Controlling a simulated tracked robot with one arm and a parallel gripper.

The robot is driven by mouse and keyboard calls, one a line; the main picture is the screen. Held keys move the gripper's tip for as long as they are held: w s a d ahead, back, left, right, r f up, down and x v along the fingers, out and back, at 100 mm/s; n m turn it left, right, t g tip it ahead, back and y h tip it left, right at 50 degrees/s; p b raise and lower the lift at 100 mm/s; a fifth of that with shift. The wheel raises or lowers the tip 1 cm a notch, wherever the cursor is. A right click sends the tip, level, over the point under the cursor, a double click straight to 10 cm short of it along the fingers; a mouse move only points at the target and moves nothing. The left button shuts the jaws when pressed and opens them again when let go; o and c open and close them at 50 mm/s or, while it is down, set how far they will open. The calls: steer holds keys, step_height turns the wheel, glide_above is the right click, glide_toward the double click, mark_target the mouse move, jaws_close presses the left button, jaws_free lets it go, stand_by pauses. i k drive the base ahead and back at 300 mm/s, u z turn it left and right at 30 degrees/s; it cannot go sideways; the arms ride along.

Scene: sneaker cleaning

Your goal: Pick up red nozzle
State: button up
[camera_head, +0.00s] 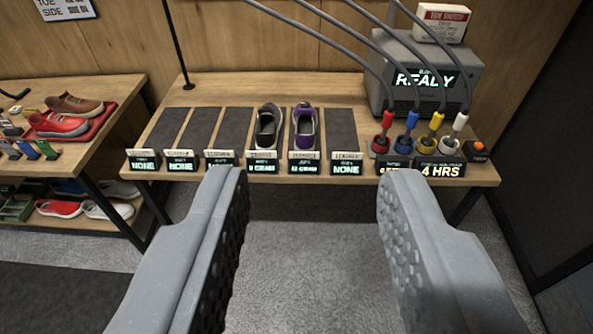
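The red nozzle (386,123) stands upright in a holder at the right part of the wooden table, leftmost in a row with a blue nozzle (411,124), a yellow nozzle (435,125) and a white nozzle (459,124). Grey hoses run from the nozzles up out of view. My gripper (310,180) is open and empty in the foreground, its two grey fingers wide apart. The red nozzle is beyond the fingertips, above the right finger in the picture, and nothing touches it.
A grey machine (425,75) reading "READY" stands behind the nozzles. A black sneaker (268,128) and a purple sneaker (305,129) sit on dark mats at mid-table. A shoe shelf (115,85) is at left, a dark panel at right. Carpet before the table is clear.

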mark_target(388, 114)
steer(key=u, duration=0.05)
steer(key=i, duration=1)
steer(key=z, duration=0.05)
